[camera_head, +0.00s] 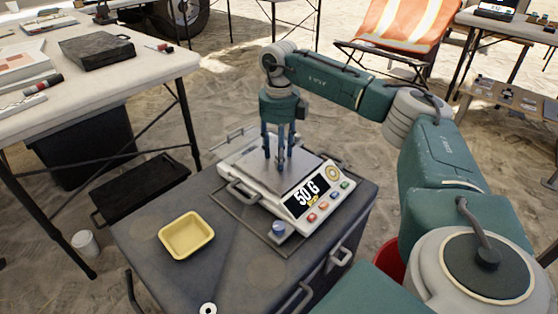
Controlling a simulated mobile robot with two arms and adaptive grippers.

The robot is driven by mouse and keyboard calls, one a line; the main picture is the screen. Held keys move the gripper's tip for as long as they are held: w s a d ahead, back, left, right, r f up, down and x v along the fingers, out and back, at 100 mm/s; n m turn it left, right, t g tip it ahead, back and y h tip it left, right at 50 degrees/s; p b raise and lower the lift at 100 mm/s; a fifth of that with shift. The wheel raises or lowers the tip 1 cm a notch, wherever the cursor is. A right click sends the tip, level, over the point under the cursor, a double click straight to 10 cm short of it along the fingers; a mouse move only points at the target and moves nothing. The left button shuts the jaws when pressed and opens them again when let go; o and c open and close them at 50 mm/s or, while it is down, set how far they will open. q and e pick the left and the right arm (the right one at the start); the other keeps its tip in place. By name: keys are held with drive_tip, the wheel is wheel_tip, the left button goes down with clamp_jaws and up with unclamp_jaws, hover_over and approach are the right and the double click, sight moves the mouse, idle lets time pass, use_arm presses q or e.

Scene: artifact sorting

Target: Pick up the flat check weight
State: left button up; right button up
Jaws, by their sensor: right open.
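My right gripper (279,163) points straight down over the metal pan of a bench scale (243,186), its fingers open and their tips at or just above the pan. The scale's display (305,192) reads 50 G. I cannot make out a flat check weight on the pan; the fingers hide part of it. A small pale ring-shaped disc (208,309) lies at the bottom edge of the picture, partly cut off; I cannot tell whether it is the weight. My left gripper is not in view.
The scale stands on a dark cabinet (150,222) with a yellow tray (187,219) to its left. A white table (150,62) with a black case (97,50) is at the upper left. An orange striped chair (408,32) stands behind. The cabinet's front left is mostly clear.

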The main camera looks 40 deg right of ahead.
drive_tip(key=shift+r, duration=0.1)
drive_tip(key=shift+c, duration=0.5)
clamp_jaws()
